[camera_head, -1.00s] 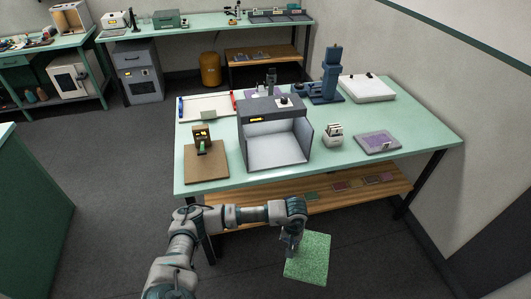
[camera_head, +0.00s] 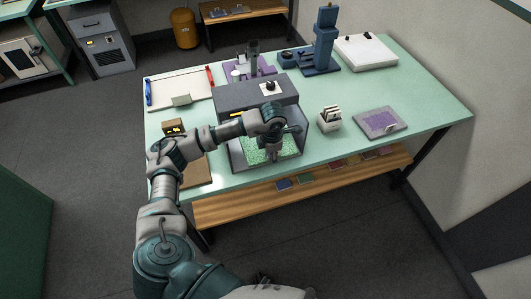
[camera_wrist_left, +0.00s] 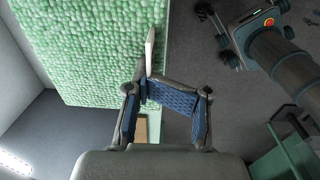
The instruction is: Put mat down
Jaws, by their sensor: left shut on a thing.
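The green tufted mat (camera_head: 255,155) is inside the open-fronted grey booth (camera_head: 243,96) on the table in the head view. It looks about level, low in the booth; I cannot tell whether it touches the booth floor. My left gripper (camera_head: 274,154) is at the booth's front opening, shut on the mat's near edge. In the left wrist view the mat (camera_wrist_left: 95,50) fills the upper left, beyond the gripper (camera_wrist_left: 150,80), with a thin white piece (camera_wrist_left: 150,48) standing at its edge. The gripper hides part of the mat. My right gripper is not in view.
The green table (camera_head: 318,165) also holds a white card holder (camera_head: 330,119), a purple-patterned panel (camera_head: 381,123), a blue upright machine (camera_head: 322,42) and a white flat box (camera_head: 365,52). A brown board (camera_head: 196,173) lies left of the booth. A wooden shelf (camera_head: 235,208) runs below.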

